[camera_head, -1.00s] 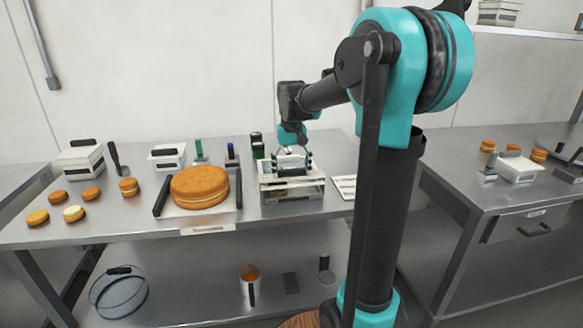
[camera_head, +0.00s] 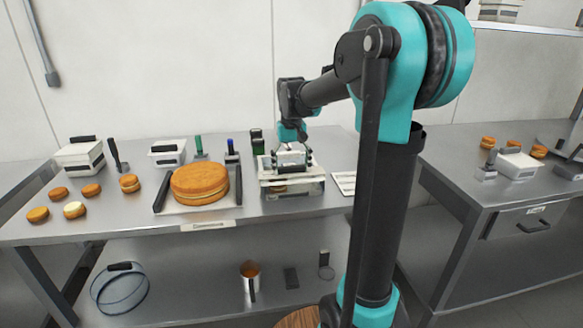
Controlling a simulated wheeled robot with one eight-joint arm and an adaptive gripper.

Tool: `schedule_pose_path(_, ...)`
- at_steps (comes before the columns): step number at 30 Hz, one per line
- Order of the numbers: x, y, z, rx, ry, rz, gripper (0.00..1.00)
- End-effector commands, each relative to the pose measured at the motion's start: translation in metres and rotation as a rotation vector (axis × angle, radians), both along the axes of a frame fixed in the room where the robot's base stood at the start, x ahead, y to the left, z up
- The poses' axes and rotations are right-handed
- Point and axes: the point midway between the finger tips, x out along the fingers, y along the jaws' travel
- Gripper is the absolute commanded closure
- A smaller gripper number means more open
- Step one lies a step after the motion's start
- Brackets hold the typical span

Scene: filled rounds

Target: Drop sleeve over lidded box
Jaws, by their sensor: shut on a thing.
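My gripper (camera_head: 291,158) is above the right part of the table's middle section, pointing down and shut on the pale sleeve (camera_head: 271,176). The sleeve is at the lidded box (camera_head: 306,188), which sits on the steel table with a brownish patch showing low on its front. From this angle the two overlap closely. I cannot tell how far the sleeve encloses the box, or whether it touches the table. The fingertips are small and partly lost against the white top.
A large round cake (camera_head: 199,181) on a board with dark handles stands close on the left. A white card (camera_head: 344,183) lies close on the right. Stamps (camera_head: 231,153) stand behind. Small cakes (camera_head: 91,190) and a lidded white box (camera_head: 80,157) are further left.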

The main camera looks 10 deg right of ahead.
Motion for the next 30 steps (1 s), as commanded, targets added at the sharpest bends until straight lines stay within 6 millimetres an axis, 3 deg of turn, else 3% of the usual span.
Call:
schedule_pose_path(9, 0.0001, 0.0000, -0.0034, 0.000, 0.000, 0.000, 0.48)
schedule_pose_path(10, 0.0001, 0.0000, -0.0033, 0.000, 0.000, 0.000, 0.20)
schedule_pose_path(15, 0.0001, 0.0000, -0.0033, 0.000, 0.000, 0.000, 0.00)
schedule_pose_path(30, 0.0001, 0.0000, -0.0017, 0.000, 0.000, 0.000, 0.00)
